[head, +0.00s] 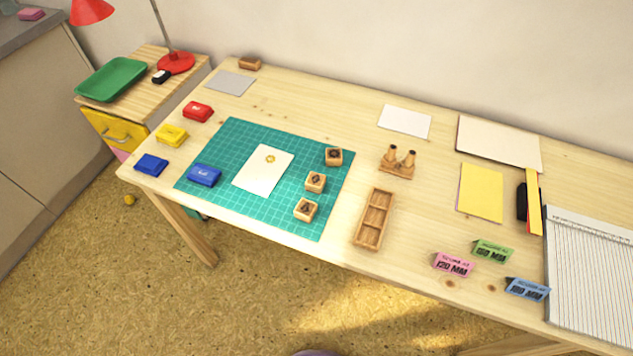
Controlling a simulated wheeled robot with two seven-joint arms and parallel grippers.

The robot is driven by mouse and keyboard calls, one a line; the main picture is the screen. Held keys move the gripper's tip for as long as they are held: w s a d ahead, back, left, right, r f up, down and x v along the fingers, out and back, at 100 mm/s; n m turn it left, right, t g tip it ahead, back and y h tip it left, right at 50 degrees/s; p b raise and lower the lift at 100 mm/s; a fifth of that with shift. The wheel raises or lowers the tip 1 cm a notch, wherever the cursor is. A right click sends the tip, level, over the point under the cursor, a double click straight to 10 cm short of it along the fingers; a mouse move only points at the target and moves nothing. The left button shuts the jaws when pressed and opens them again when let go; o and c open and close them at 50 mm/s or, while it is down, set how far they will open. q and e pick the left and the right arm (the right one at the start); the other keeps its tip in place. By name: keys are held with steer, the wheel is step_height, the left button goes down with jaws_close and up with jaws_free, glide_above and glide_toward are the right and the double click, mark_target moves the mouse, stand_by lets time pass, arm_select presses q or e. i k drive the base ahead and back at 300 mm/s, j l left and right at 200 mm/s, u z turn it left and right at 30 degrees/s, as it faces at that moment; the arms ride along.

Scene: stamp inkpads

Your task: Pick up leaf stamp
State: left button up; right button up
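Three small wooden block stamps lie on the green cutting mat (225,150), near its right side: a far one (334,156), a middle one (315,182) and a near one (306,209). Each shows a dark design on its upper face, too small to tell which is the leaf. Two wooden pieces with rounded knobs (391,153) stand on a small wooden holder (397,172) right of the mat. Neither of my grippers is in view.
A cream card (250,180) with a small yellow print and a blue inkpad (204,175) lie on the mat. Red (197,111), yellow (171,134) and darker blue (151,164) inkpads sit left. A compartmented wooden tray (361,229) lies right of the mat.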

mark_target(315, 182)
steer(key=u, duration=1.25)
steer(key=z, duration=1.25)
steer(key=k+j+z, duration=0.1)
steer(key=j+z, duration=0.2)
steer(key=k+j+z, duration=0.15)
steer(key=j+z, duration=0.2)
steer(key=j, duration=0.15)
steer(key=k+j+z, duration=0.45)
steer(key=j+z, duration=0.15)
